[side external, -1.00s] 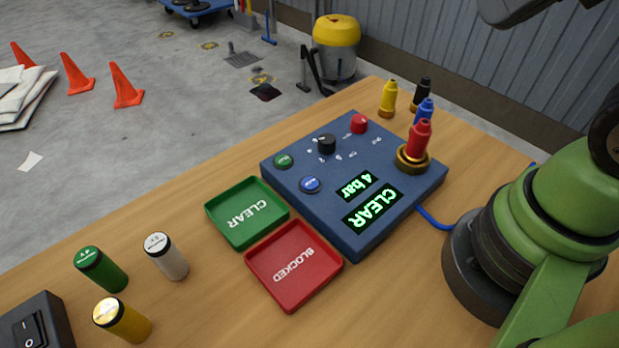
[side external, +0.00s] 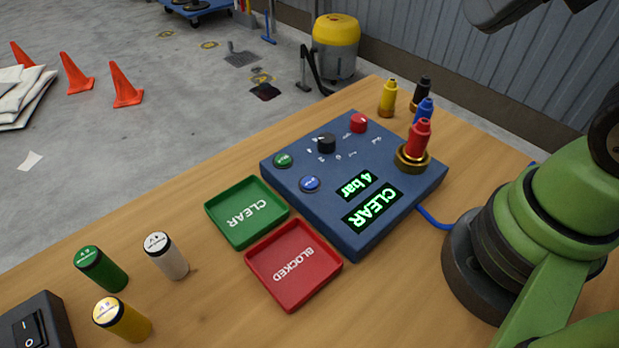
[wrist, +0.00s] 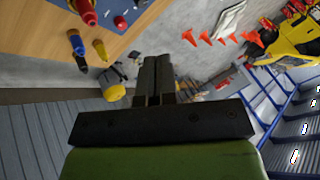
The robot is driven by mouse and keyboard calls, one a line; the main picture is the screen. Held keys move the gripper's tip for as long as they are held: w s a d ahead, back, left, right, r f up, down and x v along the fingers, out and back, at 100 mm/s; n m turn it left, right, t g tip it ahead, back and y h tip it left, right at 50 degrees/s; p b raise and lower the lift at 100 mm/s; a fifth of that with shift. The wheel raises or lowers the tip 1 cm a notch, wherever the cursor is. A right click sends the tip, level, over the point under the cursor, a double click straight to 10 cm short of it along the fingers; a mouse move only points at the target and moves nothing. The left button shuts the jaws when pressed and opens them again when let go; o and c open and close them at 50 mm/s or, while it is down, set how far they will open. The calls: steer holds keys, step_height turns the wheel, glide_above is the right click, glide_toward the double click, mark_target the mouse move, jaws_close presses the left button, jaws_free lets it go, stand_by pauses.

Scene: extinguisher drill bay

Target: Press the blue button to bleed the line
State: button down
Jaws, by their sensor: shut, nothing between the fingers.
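The blue button (side external: 310,184) sits near the front left edge of the blue control box (side external: 350,235), and nothing touches it. The box's display (side external: 372,208) reads "CLEAR" and "4 bar" in green. A green button (side external: 284,160), a black knob (side external: 326,143) and a red button (side external: 358,123) are also on its top. A red nozzle (side external: 418,140) stands upright in a brass ring on the box. My gripper (wrist: 155,62) is shut and empty in the wrist view, away from the box. The side view does not show the fingers.
A green "CLEAR" tray (side external: 222,224) and a red "BLOCKED" tray (side external: 276,287) lie beside the box, both empty. Green (side external: 101,268), white (side external: 166,256) and yellow (side external: 122,319) cylinders stand at left by a switch box (side external: 38,325). Yellow (side external: 388,99), blue (side external: 424,110) and black (side external: 421,92) nozzles stand behind.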

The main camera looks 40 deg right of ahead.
steer(key=w+a+f+m+g+y, duration=0.2)
steer(key=w+a+m+y, duration=0.15)
steer(key=m, duration=0.25)
steer(key=m+y, duration=0.2)
steer(key=m, duration=1.9)
glide_above(310, 179)
step_height(310, 179, down, 14)
steer(key=shift+r+g, duration=0.2)
steer(key=shift+g, duration=0.2)
steer(key=shift+f, duration=4.4)
steer(key=shift+f, duration=0.15)
steer(key=shift+f, duration=0.25)
